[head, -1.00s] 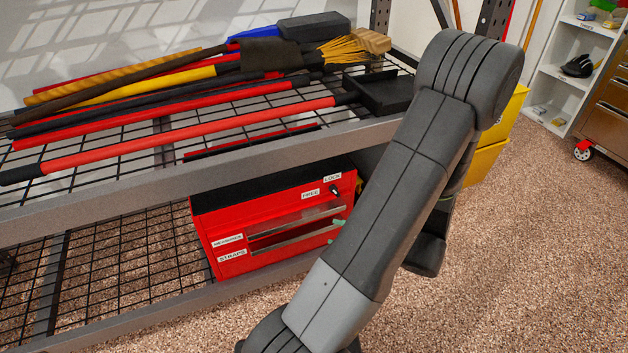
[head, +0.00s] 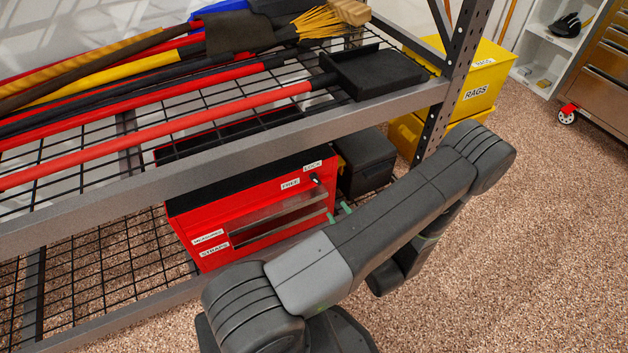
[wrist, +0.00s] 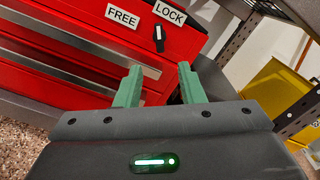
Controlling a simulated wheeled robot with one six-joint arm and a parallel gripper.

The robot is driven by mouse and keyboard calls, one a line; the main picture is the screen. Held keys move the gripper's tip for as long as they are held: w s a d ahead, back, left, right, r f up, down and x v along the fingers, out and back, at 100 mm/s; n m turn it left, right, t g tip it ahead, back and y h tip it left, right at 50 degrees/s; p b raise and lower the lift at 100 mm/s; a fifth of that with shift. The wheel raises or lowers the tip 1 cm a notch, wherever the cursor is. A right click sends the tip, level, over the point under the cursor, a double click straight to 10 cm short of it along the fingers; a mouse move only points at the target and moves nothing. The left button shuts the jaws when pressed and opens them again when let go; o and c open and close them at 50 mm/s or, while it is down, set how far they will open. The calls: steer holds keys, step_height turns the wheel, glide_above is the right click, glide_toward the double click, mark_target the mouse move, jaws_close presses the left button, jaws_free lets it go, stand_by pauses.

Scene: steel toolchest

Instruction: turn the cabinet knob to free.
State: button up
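The red toolchest (head: 200,218) stands on the lower shelf. Its cabinet knob (head: 315,179) is small and black, on the upper right of the front. In the wrist view the knob (wrist: 159,40) has a white mark at its upper end, close under the LOCK label (wrist: 170,13); the FREE label (wrist: 122,16) is to its left. My gripper (wrist: 159,82) has two green fingers spread apart with nothing between them. The fingers are below the knob in the picture and apart from it. In the head view my gripper (head: 339,213) shows only as green tips behind my arm.
The upper wire shelf, with its grey front beam (head: 240,150), overhangs the toolchest. Brooms and a black dustpan (head: 375,72) lie on it. A dark box (head: 366,160) sits right of the toolchest. A shelf post (head: 455,80) and yellow RAGS bin (head: 482,85) stand farther right.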

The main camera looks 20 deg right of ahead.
mark_target(317, 182)
steer(key=w, duration=0.8)
steer(key=w+a+b, duration=0.1)
steer(key=w, duration=0.4)
steer(key=shift+s, duration=0.1)
steer(key=c, duration=0.7)
